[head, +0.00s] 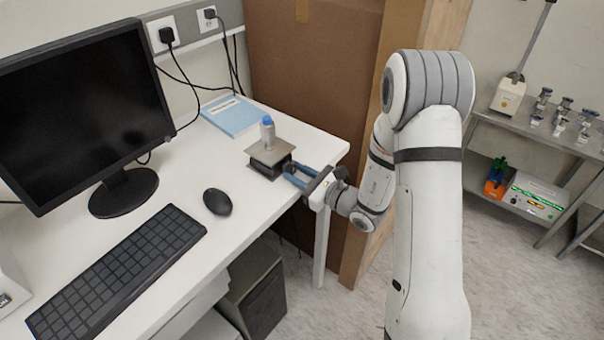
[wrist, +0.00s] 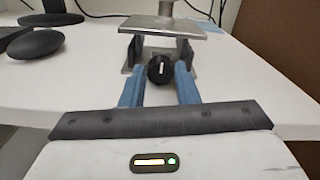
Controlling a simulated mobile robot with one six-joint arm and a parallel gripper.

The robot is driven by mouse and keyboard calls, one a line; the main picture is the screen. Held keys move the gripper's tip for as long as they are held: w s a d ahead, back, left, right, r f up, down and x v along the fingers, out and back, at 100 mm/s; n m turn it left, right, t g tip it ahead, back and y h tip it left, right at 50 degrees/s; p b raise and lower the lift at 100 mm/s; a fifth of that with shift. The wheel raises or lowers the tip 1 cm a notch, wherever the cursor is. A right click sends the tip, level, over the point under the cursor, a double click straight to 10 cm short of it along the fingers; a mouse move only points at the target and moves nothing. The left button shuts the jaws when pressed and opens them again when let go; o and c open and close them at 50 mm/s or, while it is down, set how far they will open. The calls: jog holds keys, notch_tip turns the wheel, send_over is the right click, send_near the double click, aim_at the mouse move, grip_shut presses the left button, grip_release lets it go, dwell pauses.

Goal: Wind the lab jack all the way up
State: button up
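The lab jack (head: 269,155) stands on the white desk near its right corner. Its metal top plate (wrist: 160,23) is raised a little above its base, and a small bottle with a blue cap (head: 267,130) stands on the plate. The jack's black round knob (wrist: 160,70) faces me and has a white mark that is close to upright. My gripper (wrist: 157,80) is level with the jack's front, its two blue fingers open on either side of the knob. Small gaps show between the fingers and the knob. In the head view, my gripper (head: 296,174) partly hides the knob.
A black mouse (head: 217,201), a keyboard (head: 117,271) and a monitor (head: 85,110) are left of the jack. A blue book (head: 234,116) lies behind it. A large brown cardboard sheet (head: 310,75) stands behind the desk's right end.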

jog(key=c, duration=0.5)
jog(key=m, duration=0.4)
jog(key=shift+m, duration=0.3)
jog(key=o, duration=1)
jog(key=shift+s+d, duration=0.25)
jog(key=shift+d, duration=0.15)
jog(key=b+v, duration=0.1)
jog(key=v, duration=0.5)
jog(key=shift+s+d, duration=0.3)
